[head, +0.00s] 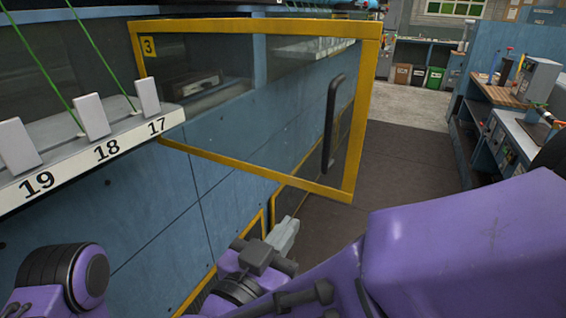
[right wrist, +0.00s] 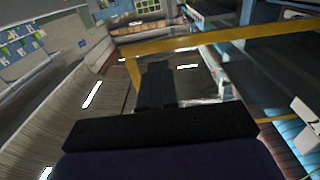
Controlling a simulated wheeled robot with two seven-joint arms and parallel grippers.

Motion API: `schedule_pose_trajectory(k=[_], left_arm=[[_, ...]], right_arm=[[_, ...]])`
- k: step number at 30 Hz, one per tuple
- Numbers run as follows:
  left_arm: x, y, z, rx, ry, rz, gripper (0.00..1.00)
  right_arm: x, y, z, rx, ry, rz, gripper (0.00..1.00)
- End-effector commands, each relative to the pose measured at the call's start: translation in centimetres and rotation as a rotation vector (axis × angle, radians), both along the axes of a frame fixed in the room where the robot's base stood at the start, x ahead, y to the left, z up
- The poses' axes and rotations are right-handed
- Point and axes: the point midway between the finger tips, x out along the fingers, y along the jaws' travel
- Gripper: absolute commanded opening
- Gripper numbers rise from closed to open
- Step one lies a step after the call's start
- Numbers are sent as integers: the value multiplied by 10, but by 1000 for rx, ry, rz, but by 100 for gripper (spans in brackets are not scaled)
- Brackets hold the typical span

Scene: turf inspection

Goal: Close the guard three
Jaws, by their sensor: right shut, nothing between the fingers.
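Guard three (head: 361,110) is a clear panel in a yellow frame, with a "3" label at its upper left and a black upright handle (head: 331,122) near its right side. It stands out at an angle from the blue machine wall, over the aisle. My right gripper (head: 289,227) is shut and empty, below the guard's lower edge and apart from the handle. In the right wrist view, dark fingers (right wrist: 157,85) point toward a yellow frame bar (right wrist: 200,38), which looks like the guard's. My left gripper is out of view; only part of my left arm shows.
A ledge (head: 95,148) numbered 17, 18 and 19 with white blocks and green cords is at the left. The blue wall (head: 130,215) runs below it. A workbench (head: 510,125) stands at the right. The dark aisle floor (head: 405,165) between is clear.

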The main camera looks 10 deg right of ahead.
Motion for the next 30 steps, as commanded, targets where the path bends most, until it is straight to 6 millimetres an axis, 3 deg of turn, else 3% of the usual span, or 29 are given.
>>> schedule_pose_trajectory(k=[6,12,30], left_arm=[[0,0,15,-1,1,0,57],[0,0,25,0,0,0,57],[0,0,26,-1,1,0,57]], right_arm=[[39,-29,2,1,3,-2,0],[65,-47,2,1,0,0,0],[78,-54,0,0,-1,15,0]])
